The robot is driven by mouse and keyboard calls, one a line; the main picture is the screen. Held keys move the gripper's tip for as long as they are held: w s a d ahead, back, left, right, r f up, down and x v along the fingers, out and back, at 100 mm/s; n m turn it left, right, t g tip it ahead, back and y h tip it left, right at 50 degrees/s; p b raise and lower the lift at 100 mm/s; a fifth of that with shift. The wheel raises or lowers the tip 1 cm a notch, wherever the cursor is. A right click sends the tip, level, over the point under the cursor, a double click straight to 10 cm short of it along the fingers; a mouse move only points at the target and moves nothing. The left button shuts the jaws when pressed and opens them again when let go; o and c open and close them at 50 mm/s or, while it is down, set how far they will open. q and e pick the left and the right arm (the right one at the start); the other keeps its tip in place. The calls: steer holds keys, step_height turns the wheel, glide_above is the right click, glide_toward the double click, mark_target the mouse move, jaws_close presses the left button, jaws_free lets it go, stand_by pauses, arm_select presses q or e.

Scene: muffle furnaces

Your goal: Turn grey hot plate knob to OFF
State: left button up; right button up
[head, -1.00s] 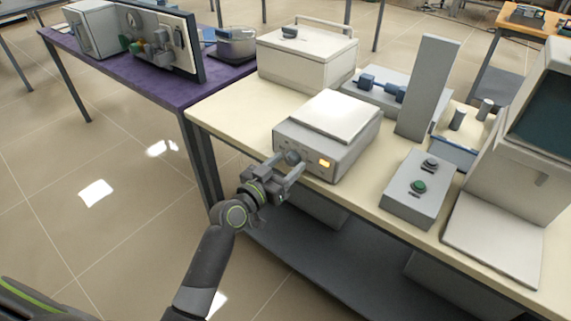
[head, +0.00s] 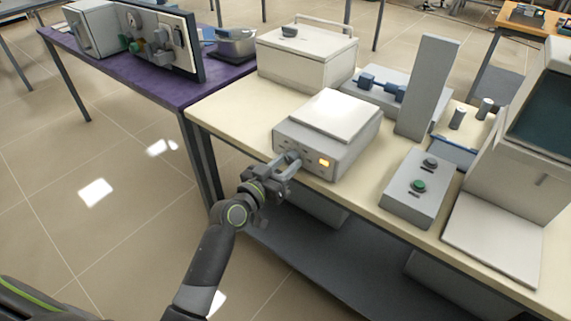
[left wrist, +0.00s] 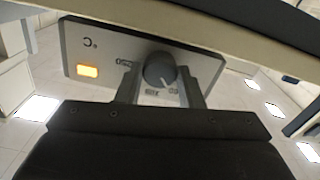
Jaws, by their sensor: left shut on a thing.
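The grey hot plate (head: 346,159) with a white top stands at the front of the cream bench, its amber light (head: 324,162) lit on the front panel. In the left wrist view the fingers (left wrist: 160,88) flank the knob. My right gripper is not in view.
A grey box with a green button (head: 414,190) stands to the right on the cream bench (head: 225,118). A grey upright column (head: 428,88) and a white lidded box (head: 305,60) stand behind. Open floor lies at the left.

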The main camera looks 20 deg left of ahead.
arm_select(q)
steer(key=n, duration=0.3)
steer(key=shift+n+p, duration=0.3)
steer(key=shift+p, duration=0.1)
steer(key=shift+n+p, duration=0.3)
steer(key=shift+n, duration=1.4)
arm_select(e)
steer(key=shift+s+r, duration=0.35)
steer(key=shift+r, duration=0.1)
arm_select(q)
steer(key=shift+n, duration=0.3)
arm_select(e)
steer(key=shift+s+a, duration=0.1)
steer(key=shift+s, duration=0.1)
arm_select(q)
steer(key=o, duration=1)
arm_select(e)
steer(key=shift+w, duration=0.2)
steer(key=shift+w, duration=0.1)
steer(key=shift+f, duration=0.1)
